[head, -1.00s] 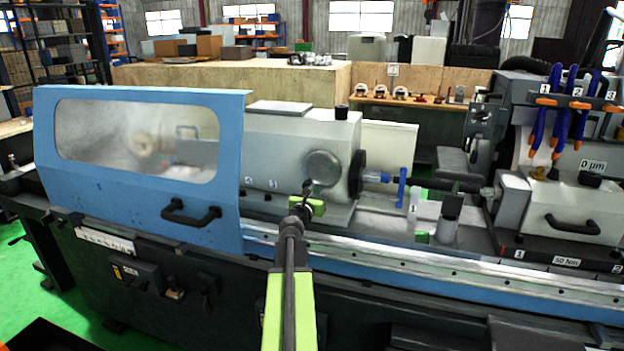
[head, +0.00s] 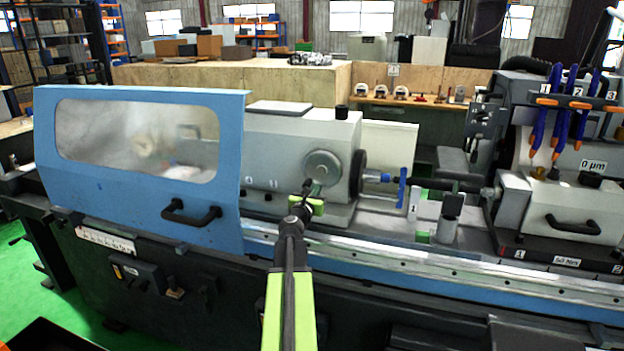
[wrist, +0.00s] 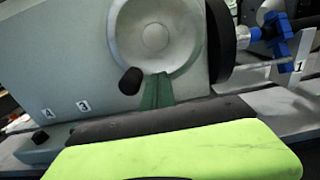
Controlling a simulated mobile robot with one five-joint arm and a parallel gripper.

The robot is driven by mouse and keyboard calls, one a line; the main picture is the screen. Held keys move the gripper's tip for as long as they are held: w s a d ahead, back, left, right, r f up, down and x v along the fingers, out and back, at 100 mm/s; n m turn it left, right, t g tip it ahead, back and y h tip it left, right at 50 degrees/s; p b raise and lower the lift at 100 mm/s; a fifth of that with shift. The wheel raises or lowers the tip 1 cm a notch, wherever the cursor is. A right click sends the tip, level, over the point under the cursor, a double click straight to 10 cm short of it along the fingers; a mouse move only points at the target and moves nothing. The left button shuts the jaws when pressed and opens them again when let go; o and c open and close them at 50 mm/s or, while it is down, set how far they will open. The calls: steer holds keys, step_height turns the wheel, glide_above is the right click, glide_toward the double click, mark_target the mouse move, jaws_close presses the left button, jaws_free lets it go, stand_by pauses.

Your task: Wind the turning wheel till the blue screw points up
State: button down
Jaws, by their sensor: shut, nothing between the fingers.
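The turning wheel (head: 322,167) is a grey disc on the front of the grey housing. It fills the upper middle of the wrist view (wrist: 156,36). Its black knob (wrist: 131,81) sits at the wheel's lower left. My gripper (wrist: 157,90) has its green fingers together and empty, at the wheel's lower edge just right of the knob. In the head view my gripper (head: 317,191) is in front of the wheel; contact cannot be told. Right of the housing is a blue part (head: 402,187), upright in the head view, with a blue piece (head: 376,177) pointing left; which is the screw is unclear.
A blue guard with a window and black handle (head: 190,213) stands left of the housing. A steel rail (head: 440,270) runs along the machine front. A small block marked 1 (head: 414,204) stands right of the blue part. Blue-and-orange tools (head: 560,115) hang at the right.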

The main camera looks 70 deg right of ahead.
steer(key=shift+w+r+p, duration=0.2)
steer(key=shift+w, duration=0.3)
steer(key=shift+w+r+p, duration=0.15)
steer(key=shift+w+r, duration=0.05)
steer(key=shift+w, duration=0.3)
steer(key=shift+w+a, duration=0.1)
steer(key=a, duration=0.9)
steer(key=shift+s, duration=0.35)
